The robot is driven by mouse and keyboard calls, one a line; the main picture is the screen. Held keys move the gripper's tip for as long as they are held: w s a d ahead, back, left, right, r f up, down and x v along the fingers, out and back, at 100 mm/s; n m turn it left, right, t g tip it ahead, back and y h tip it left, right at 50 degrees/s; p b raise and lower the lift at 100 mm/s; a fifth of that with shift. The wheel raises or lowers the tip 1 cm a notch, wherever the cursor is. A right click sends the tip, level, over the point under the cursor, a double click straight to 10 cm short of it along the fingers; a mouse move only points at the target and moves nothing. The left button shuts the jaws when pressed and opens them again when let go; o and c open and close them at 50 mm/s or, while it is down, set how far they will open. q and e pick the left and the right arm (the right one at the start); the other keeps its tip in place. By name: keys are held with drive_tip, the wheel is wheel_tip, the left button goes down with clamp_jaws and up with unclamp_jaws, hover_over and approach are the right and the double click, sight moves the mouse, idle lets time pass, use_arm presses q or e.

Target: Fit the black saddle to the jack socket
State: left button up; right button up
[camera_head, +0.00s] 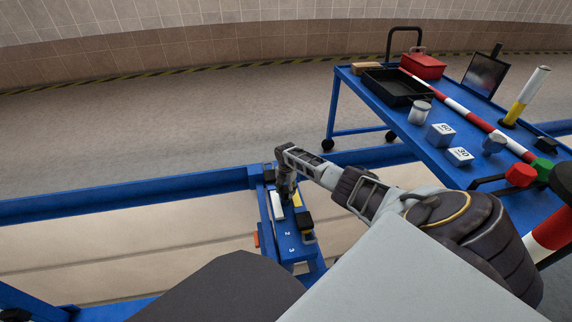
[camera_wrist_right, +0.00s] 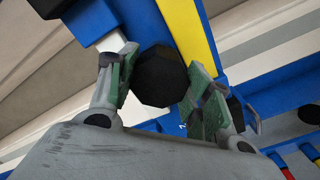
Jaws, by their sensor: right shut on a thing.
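The black saddle (camera_wrist_right: 160,77) shows in the right wrist view as a dark eight-sided piece between the green-padded fingers of my right gripper (camera_wrist_right: 163,72). The gripper is shut on it. In the head view my right gripper (camera_head: 286,190) points down over the far part of the blue jack (camera_head: 290,243). The saddle is hard to make out there. The jack socket is hidden, so I cannot tell whether the saddle touches it. My left gripper is not in view.
The jack carries a white block (camera_head: 277,205) and a yellow strip (camera_head: 297,199) close to the gripper. A blue rail (camera_head: 130,207) runs behind. A blue table (camera_head: 442,150) at right holds a black tray (camera_head: 397,87), a red box (camera_head: 423,66) and numbered blocks (camera_head: 440,134).

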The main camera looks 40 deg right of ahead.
drive_tip(key=shift+f, duration=0.65)
drive_tip(key=shift+r+p, duration=1.4)
drive_tip(key=shift+r, duration=0.2)
idle(1.0)
idle(0.9)
drive_tip(key=shift+f+b, duration=0.95)
drive_tip(key=shift+b, duration=0.05)
idle(0.5)
drive_tip(key=shift+f+b, duration=0.4)
drive_tip(key=shift+f, duration=0.4)
idle(0.4)
drive_tip(key=o, duration=1.1)
